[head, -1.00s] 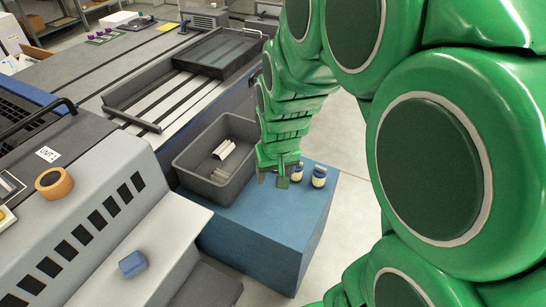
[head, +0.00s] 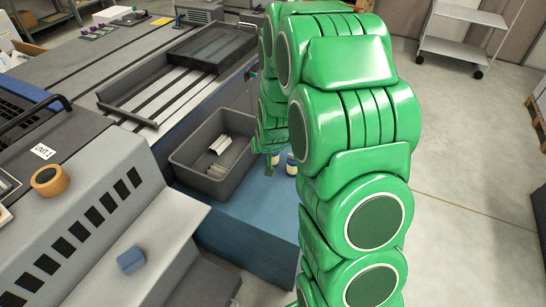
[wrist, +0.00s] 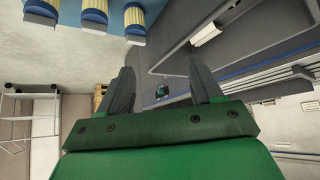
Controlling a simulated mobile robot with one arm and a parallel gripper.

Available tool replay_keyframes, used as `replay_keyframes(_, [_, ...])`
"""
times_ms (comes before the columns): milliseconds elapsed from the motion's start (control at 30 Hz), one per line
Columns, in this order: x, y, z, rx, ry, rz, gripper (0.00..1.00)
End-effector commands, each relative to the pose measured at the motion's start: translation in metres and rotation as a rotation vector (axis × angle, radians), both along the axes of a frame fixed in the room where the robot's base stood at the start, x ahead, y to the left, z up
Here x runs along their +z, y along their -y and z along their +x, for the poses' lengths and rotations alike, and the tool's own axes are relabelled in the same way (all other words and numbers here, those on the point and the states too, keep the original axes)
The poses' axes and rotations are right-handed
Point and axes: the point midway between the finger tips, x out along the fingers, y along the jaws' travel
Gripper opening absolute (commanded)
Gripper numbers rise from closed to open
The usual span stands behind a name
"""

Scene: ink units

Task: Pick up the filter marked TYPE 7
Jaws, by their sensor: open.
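Blue-and-cream cylindrical filters (wrist: 135,20) stand in a row at the top left of the wrist view, cut off by the frame edge. In the head view, two filters (head: 291,166) show on the blue stand (head: 235,225), partly hidden by my arm. No TYPE marking is readable on any of them. My gripper (wrist: 162,70) is open with nothing between its fingers. The filters lie beyond and left of the fingers in the wrist view, apart from them. In the head view my gripper is mostly hidden behind my arm.
A grey bin (head: 185,160) with white pieces (head: 218,152) stands on the stand beside the filters. A machine with an orange tape roll (head: 50,181) and a blue block (head: 131,260) fills the left. Floor (head: 450,200) is open at right; a cart (head: 465,32) stands farther back.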

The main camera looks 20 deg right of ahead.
Motion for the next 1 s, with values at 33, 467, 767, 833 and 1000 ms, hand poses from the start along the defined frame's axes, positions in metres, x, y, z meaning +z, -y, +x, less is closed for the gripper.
replay_keyframes(33, [-0.010, 0.003, 0.006, -0.004, 0.017, -0.002, 0.65])
replay_keyframes(467, [-0.073, 0.027, 0.052, -0.036, 0.209, -0.027, 0.65])
replay_keyframes(767, [-0.116, 0.042, 0.069, -0.058, 0.343, -0.050, 0.65])
replay_keyframes(833, [-0.125, 0.046, 0.071, -0.063, 0.377, -0.056, 0.65])
replay_keyframes(1000, [-0.148, 0.055, 0.073, -0.076, 0.450, -0.071, 0.65])
